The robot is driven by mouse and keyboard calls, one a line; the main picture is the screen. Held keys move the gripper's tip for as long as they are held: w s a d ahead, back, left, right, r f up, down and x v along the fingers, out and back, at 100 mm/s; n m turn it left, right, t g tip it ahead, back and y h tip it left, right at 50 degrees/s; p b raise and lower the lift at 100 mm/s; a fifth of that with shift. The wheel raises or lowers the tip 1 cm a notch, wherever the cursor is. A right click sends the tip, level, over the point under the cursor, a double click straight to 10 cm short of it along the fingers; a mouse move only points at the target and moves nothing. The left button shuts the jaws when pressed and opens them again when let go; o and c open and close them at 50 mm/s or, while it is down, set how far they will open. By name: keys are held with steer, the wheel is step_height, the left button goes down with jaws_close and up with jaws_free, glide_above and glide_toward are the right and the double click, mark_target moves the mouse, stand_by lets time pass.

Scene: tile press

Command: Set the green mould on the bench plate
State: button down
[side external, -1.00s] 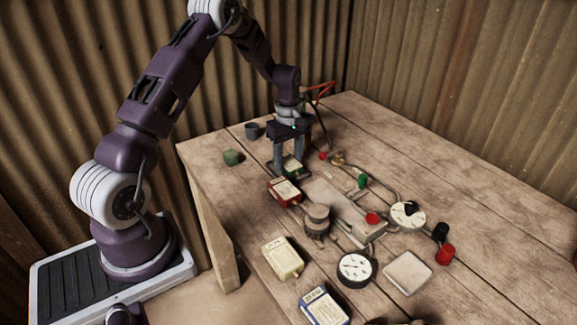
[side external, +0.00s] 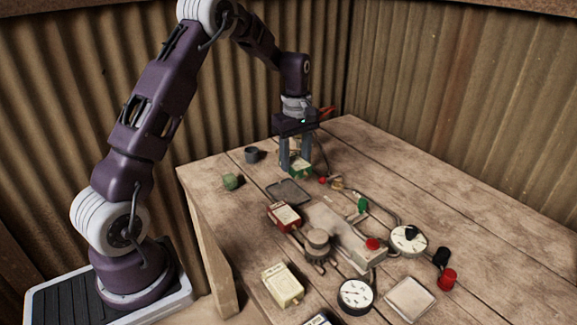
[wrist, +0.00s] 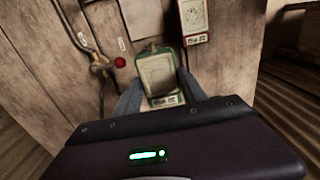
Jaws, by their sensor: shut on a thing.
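The green mould (side external: 299,171) is a small box with a pale top face and a label. My gripper (side external: 297,169) is shut on it, with one finger on each side. In the wrist view the green mould (wrist: 157,76) sits between the fingers, its pale face toward the camera. It is held above the bench, just behind a shallow dark tray (side external: 289,191). A flat pale plate (side external: 328,217) lies mid-bench, right of the tray; I cannot tell for sure whether this is the bench plate. Another square pale plate (side external: 410,298) lies near the front right.
A red mould (side external: 284,217) and a cream mould (side external: 283,285) stand nearer the camera. A green cube (side external: 231,181) and a dark cup (side external: 252,155) are at left.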

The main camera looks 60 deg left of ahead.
steer(key=w+d+f, duration=0.1)
steer(key=d+f, duration=0.1)
steer(key=d, duration=0.9)
steer(key=shift+w+f, duration=0.15)
steer(key=shift+f, duration=3.2)
steer(key=shift+f, duration=0.35)
steer(key=c, duration=0.6)
jaws_free()
